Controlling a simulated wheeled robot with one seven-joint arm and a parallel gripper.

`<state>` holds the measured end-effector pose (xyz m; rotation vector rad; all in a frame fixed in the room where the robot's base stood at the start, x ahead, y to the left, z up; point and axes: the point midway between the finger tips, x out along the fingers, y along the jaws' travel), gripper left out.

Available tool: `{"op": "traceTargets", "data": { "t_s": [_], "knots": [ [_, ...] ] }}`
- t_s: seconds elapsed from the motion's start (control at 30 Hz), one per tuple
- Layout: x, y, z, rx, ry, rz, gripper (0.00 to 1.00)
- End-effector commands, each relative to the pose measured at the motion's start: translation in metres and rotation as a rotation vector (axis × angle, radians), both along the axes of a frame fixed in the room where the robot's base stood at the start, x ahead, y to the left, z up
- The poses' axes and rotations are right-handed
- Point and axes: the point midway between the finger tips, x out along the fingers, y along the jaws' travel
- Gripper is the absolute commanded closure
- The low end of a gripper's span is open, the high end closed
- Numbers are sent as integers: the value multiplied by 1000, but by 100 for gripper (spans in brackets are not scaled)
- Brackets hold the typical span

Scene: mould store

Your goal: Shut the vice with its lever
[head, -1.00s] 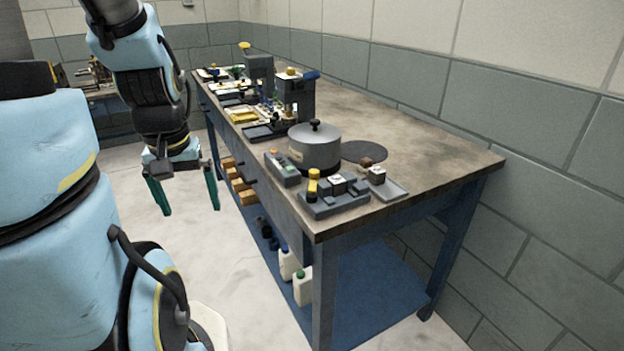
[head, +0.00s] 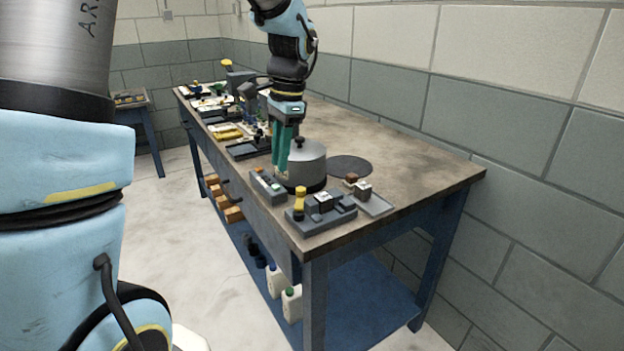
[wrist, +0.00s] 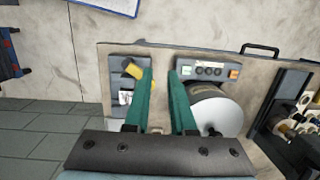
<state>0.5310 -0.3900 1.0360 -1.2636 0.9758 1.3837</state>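The vice (head: 325,216) is a low grey block fixture near the front corner of the bench. Its yellow-topped lever (head: 299,196) stands up at its left end. A small white-topped block (head: 323,198) sits at its jaws; I cannot tell how wide the jaws stand. In the wrist view the lever (wrist: 131,69) and the vice (wrist: 118,111) lie left of my fingers. My gripper (head: 281,170) hangs fingers down over the bench, behind the vice and beside the pot. The wrist view shows its green fingers (wrist: 160,72) apart, with nothing between them.
A lidded grey pot (head: 307,163) stands close to my fingers. A button box (head: 267,186) lies at the bench's front edge. A small tray (head: 376,206) with a block is right of the vice. The bench's right side (head: 420,170) is clear.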

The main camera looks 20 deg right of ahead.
Motion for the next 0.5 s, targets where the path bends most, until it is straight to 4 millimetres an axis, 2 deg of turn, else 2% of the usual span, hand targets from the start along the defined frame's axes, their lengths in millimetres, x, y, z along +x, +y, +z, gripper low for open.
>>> {"op": "traceTargets", "data": {
  "t_s": [0.03,0.1,0.2,0.33,0.5],
  "knots": [
    [-3,-27,6,21,10,-108,84],
    [-7,-53,13,51,23,-228,92],
    [-14,-79,20,83,39,-352,100],
    [-19,-97,26,106,49,-436,100],
    [-20,-101,27,112,52,-456,100]
  ]
}}
